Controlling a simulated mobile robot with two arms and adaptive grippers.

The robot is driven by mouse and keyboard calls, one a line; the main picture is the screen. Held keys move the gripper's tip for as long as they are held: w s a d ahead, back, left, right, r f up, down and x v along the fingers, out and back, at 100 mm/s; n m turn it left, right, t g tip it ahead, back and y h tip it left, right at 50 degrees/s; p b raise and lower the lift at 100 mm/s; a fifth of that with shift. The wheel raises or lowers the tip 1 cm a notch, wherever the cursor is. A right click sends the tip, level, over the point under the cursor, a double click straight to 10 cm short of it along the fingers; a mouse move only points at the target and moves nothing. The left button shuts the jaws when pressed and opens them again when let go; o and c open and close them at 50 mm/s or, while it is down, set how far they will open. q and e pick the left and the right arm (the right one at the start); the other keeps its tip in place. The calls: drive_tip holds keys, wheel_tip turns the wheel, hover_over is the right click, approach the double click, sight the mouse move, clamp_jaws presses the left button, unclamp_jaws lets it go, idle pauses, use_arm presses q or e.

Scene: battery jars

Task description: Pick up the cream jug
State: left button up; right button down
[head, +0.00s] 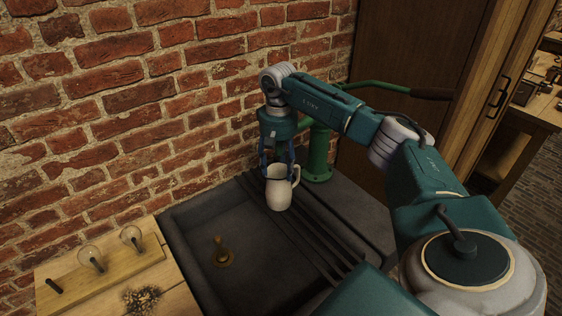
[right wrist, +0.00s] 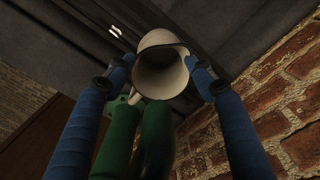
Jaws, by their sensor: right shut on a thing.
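The cream jug (head: 279,190) stands upright at the ridged drainboard beside the dark basin in the head view, its handle to the right. My right gripper (head: 277,166) comes down from above with its blue fingers at the jug's upper part. In the right wrist view the jug (right wrist: 161,72) shows its open mouth between the two blue fingertips of my right gripper (right wrist: 163,74), which is shut on it. Whether the jug's base touches the drainboard cannot be told. My left gripper is not in view.
A dark sink (head: 197,228) holds a brown plug-like piece (head: 222,252). A green pump (head: 318,150) with a long handle stands close behind the jug. A brick wall (head: 180,95) runs behind. A wooden board with glass bulbs (head: 92,258) lies at left.

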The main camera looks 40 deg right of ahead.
drive_tip(key=shift+w+r, duration=0.1)
drive_tip(key=shift+r, duration=0.1)
drive_tip(key=w+a+r+b, duration=0.1)
drive_tip(key=a+r+b, duration=0.2)
drive_tip(key=a, duration=1.5)
drive_tip(key=shift+b, duration=2.3)
drive_tip(key=shift+r, duration=0.1)
